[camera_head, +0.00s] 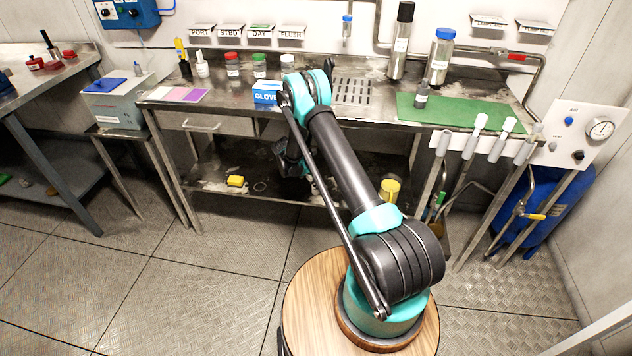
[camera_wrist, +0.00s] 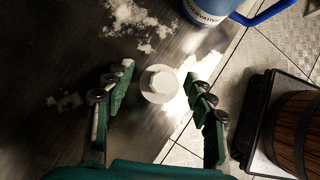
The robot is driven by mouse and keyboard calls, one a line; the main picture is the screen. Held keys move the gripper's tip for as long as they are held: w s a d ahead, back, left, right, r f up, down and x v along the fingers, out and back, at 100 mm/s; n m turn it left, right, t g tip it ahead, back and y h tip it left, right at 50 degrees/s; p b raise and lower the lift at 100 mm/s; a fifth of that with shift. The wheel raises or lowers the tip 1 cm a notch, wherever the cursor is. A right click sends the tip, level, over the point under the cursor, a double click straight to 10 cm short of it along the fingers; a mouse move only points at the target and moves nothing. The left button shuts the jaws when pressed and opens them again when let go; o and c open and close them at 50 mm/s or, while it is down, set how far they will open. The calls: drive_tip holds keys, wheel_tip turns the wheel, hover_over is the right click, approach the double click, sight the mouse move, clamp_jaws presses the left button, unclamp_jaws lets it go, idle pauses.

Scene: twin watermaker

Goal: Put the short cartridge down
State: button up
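A round white piece (camera_wrist: 160,84), seen end-on in the wrist view, stands on the dark, stained steel surface and looks like the short cartridge. My gripper (camera_wrist: 158,72) has its two green-padded fingers spread on either side of it. A gap shows between each finger and the white piece, so it is not gripped. In the head view my gripper (camera_head: 289,160) is low, in the dark between the bench top and the lower shelf. The white piece cannot be made out there.
A blue-handled container (camera_wrist: 207,12) marked as preservative stands close by at the shelf edge, with tiled floor beyond. On the lower shelf are a yellow sponge (camera_head: 235,181) and a yellow cup (camera_head: 390,189). The bench top above (camera_head: 210,85) limits room overhead.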

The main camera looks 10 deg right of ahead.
drive_tip(key=v, duration=0.7)
drive_tip(key=shift+r, duration=0.35)
drive_tip(key=shift+s+a, duration=0.1)
drive_tip(key=shift+a, duration=0.05)
idle(1.0)
